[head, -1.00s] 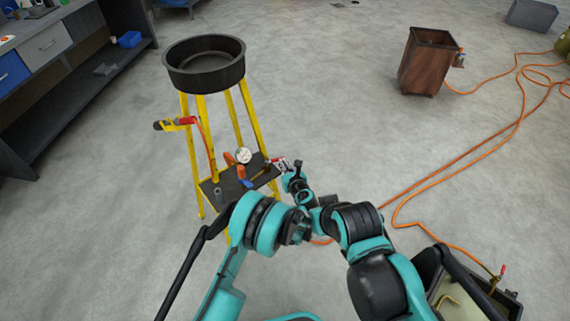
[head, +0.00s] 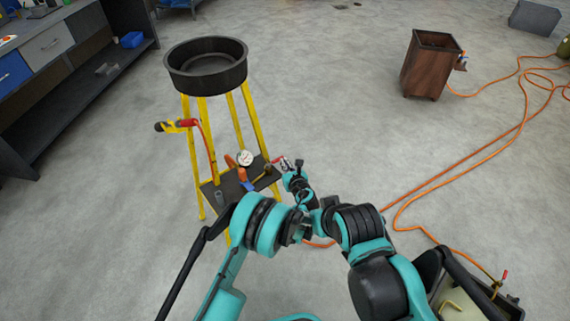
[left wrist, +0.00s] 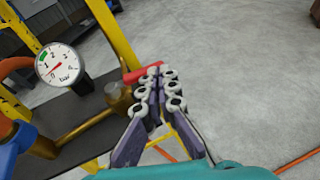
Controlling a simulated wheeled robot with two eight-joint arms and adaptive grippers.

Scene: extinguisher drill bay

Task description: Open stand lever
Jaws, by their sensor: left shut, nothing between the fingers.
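The yellow-legged stand (head: 243,110) with a round black pan (head: 205,65) on top stands at left centre in the head view. On its lower dark shelf (head: 228,189) are a white gauge (head: 245,158) and brass fittings. A red lever (left wrist: 142,74) sticks out at the shelf's right side in the left wrist view; it is small in the head view (head: 278,161). My left gripper (head: 287,162) is at this lever. In the left wrist view its fingers (left wrist: 160,78) are together, with tips beside the lever's end and nothing between them. Contact is unclear. My right gripper is out of view.
A yellow nozzle with a red grip (head: 180,124) hangs on the stand's left. A wooden bin (head: 430,65) stands at the back right. An orange hose (head: 480,155) runs over the floor at right. A dark workbench (head: 75,80) lines the left. Floor between is clear.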

